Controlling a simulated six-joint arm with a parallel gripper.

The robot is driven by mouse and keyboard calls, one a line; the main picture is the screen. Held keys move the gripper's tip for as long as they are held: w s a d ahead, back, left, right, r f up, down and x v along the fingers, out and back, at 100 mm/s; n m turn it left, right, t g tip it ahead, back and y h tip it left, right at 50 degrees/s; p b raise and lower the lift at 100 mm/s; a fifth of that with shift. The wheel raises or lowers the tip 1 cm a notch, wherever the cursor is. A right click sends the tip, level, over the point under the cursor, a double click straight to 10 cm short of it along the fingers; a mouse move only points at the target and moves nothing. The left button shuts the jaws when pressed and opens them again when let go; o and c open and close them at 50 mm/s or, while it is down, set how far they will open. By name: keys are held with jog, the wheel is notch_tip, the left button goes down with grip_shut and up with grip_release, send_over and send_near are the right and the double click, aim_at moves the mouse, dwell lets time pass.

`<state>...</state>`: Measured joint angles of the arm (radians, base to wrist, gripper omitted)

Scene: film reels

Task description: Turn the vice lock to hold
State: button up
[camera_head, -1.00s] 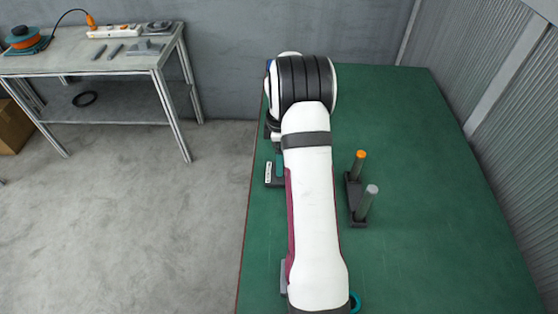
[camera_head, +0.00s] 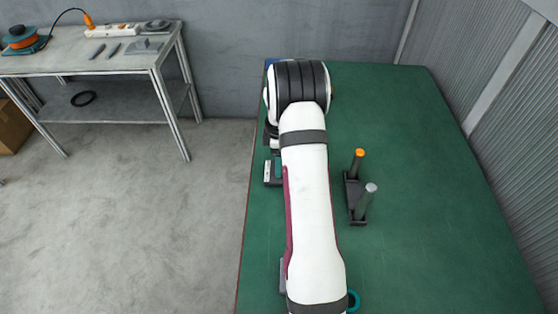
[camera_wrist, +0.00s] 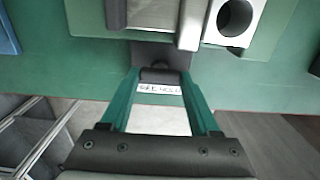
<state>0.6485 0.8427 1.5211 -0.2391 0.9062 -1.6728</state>
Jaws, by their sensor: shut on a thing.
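In the wrist view, my gripper (camera_wrist: 160,76) reaches up from the bottom with two green fingers. They are closed on a small dark part, which I take to be the vice lock (camera_wrist: 158,73). A white label (camera_wrist: 158,89) with blurred dark lettering shows between the fingers. Behind the dark part is a dark plate, with a grey metal body (camera_wrist: 152,13) at the top edge. In the head view, my arm hides most of this spot. Only a dark block with a white label (camera_head: 267,172) shows just left of the arm, near the table's left edge.
The green table (camera_head: 430,200) is mostly clear on the right. A dark stand with two posts (camera_head: 357,200) stands right of my arm. A side bench (camera_head: 100,60) stands far left.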

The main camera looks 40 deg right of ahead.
jog(key=m, duration=1.3)
jog(key=shift+m, duration=2.4)
jog(key=o, duration=1.4)
jog(key=shift+c, duration=0.2)
